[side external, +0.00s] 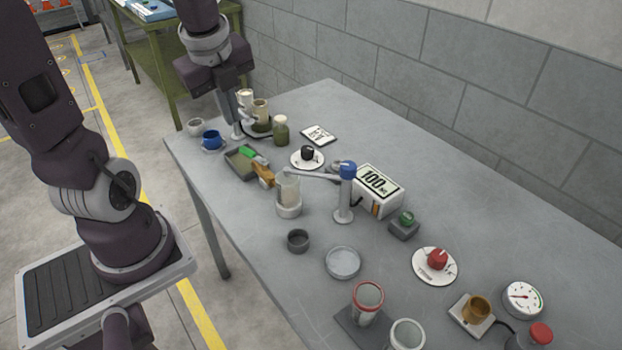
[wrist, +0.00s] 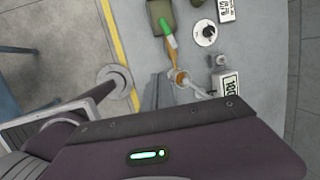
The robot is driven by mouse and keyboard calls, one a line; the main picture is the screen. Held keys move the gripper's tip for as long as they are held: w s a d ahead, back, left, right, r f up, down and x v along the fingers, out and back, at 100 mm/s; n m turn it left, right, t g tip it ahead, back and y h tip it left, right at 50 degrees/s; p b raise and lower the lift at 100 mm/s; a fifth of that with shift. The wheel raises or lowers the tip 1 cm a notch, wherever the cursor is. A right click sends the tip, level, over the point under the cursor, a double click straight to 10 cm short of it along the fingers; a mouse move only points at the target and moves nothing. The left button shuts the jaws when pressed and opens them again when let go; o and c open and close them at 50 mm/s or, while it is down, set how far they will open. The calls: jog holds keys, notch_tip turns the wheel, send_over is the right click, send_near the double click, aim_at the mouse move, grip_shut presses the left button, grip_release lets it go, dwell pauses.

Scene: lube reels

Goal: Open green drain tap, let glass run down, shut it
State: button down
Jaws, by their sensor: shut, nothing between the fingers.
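The green drain tap (side external: 248,152) is a green lever on a brass body (side external: 263,173), joined to the side of a cloudy glass (side external: 288,189) in a pale holder. The lever points out over a dark olive tray (side external: 234,165). In the wrist view the green lever (wrist: 167,32) and brass body (wrist: 173,56) lie nearly in line. The liquid level in the glass is too small to read. My gripper (side external: 236,128) is shut and empty, behind the tray near the jars, apart from the tap in the side view.
A blue mug (side external: 211,140), a green jar (side external: 281,132) and pale cups stand near my gripper. A blue-capped post (side external: 345,185) with an arm stands beside the glass, before a box marked 100 (side external: 376,190). A black dial (side external: 308,156) sits behind. The table's right rear is clear.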

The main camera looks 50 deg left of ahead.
jog(key=s+d+r+n+t+h, duration=0.4)
jog(key=s+d+n, duration=0.5)
jog(key=d+n, duration=0.65)
jog(key=m+g+y, duration=0.2)
jog(key=m+g, duration=0.3)
jog(key=m, duration=2.6)
send_over(253, 155)
jog(key=s, duration=0.6)
notch_tip(253, 155, down, 17)
jog(key=shift+n, duration=0.25)
jog(key=w+f, duration=0.1)
jog(key=w, duration=0.1)
jog(key=w+a+f, duration=0.1)
jog(key=w+f, duration=0.1)
jog(key=shift+f, duration=0.1)
